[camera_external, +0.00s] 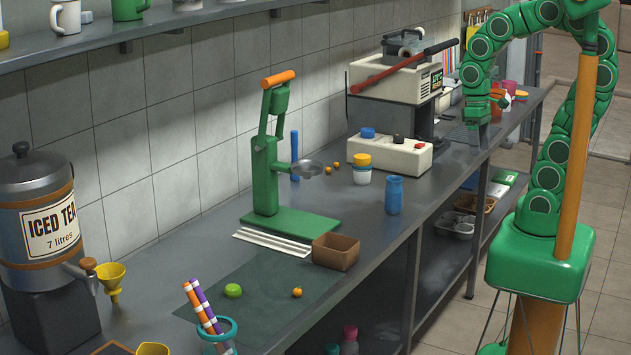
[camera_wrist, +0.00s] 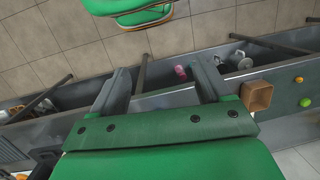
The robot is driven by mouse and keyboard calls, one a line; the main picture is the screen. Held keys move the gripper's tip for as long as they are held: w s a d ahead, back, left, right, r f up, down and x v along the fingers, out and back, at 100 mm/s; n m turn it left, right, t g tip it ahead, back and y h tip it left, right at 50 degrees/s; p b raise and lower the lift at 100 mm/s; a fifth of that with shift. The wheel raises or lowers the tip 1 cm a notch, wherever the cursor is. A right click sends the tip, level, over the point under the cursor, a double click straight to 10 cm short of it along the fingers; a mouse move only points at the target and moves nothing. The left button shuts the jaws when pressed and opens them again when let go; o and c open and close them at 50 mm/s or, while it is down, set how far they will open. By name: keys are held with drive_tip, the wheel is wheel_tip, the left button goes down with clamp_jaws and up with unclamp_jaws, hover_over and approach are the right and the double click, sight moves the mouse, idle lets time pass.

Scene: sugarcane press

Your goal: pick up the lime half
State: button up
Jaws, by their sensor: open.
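The lime half (camera_external: 233,290) is a small bright green round thing on a dark green mat (camera_external: 275,275) at the front of the counter; its cut face cannot be made out. It also shows at the far right of the wrist view (camera_wrist: 305,102). My gripper (camera_external: 484,112) is at the far right end of the counter, a long way from the lime half. In the wrist view my gripper (camera_wrist: 163,85) has its two grey fingers wide apart with nothing between them.
A small orange fruit (camera_external: 297,292) and a brown box (camera_external: 336,251) are near the lime half. A green hand press (camera_external: 290,222) stands behind. Marker-like sticks in a teal-rimmed cup (camera_external: 219,330) stand in front.

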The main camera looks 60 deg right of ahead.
drive_tip(key=w+a+f+m+g+y, duration=0.1)
drive_tip(key=w+a+f+m+y, duration=0.2)
drive_tip(key=w+a, duration=1.15)
drive_tip(key=w+a+f+m+y, duration=0.1)
drive_tip(key=w+a+m+y, duration=0.3)
drive_tip(key=w+a, duration=1.05)
drive_tip(key=w+a+f+m+y, duration=0.2)
drive_tip(key=w+a+f, duration=0.15)
drive_tip(key=a, duration=0.45)
drive_tip(key=w+a+f+m+y, duration=0.2)
drive_tip(key=a+f, duration=0.2)
drive_tip(key=a, duration=0.4)
drive_tip(key=m+t+y, duration=0.1)
drive_tip(key=m+t, duration=0.1)
drive_tip(key=m, duration=0.4)
approach(233, 290)
drive_tip(key=shift+w+a+f, duration=0.2)
drive_tip(key=shift+a+f, duration=0.3)
drive_tip(key=shift+a, duration=0.15)
drive_tip(key=shift+w+a+f+y, duration=0.2)
drive_tip(key=shift+a+f+y, duration=0.1)
drive_tip(key=shift+f, duration=0.2)
drive_tip(key=shift+x, duration=2.4)
drive_tip(key=c, duration=1.1)
